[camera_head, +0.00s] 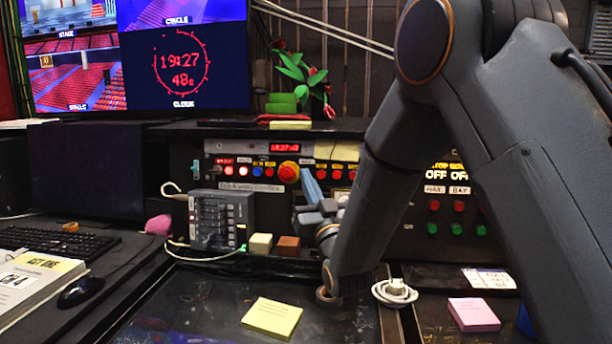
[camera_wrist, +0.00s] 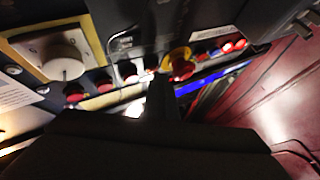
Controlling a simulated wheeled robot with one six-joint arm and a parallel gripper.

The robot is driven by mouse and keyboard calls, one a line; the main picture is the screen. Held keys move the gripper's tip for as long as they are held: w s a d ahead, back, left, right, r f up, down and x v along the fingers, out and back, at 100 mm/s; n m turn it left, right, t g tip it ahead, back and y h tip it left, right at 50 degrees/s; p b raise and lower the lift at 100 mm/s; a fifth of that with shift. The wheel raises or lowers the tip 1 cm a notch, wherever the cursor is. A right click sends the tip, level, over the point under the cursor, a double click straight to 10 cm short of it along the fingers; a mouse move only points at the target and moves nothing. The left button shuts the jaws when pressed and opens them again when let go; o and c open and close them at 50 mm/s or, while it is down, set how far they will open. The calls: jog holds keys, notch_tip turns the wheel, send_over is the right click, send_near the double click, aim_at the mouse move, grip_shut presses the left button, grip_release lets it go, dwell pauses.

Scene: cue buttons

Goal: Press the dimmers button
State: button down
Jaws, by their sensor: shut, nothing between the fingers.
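A row of small buttons (camera_head: 243,171) runs along the back control panel, some lit red and some blue. A larger red mushroom button with a yellow collar (camera_head: 288,172) sits among them. The labels are too small to read, so I cannot tell which one is the dimmers button. My gripper (camera_head: 313,188) is in front of this panel, just right of and below the mushroom button. In the wrist view my shut, empty gripper (camera_wrist: 160,95) shows dark, its tip near the mushroom button (camera_wrist: 180,64). Red buttons (camera_wrist: 105,84) lie to its left. Contact cannot be told.
A grey slider box (camera_head: 222,218) with cables stands left of my gripper. A white dial (camera_wrist: 62,62) is at the wrist view's upper left. Red and green buttons (camera_head: 457,229) are at right.

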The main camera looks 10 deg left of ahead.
jog(key=shift+s, duration=0.15)
dwell(0.4)
jog(key=s, duration=0.4)
jog(key=s+r, duration=0.1)
jog(key=s, duration=0.1)
jog(key=shift+d, duration=0.15)
jog(key=shift+p, duration=0.35)
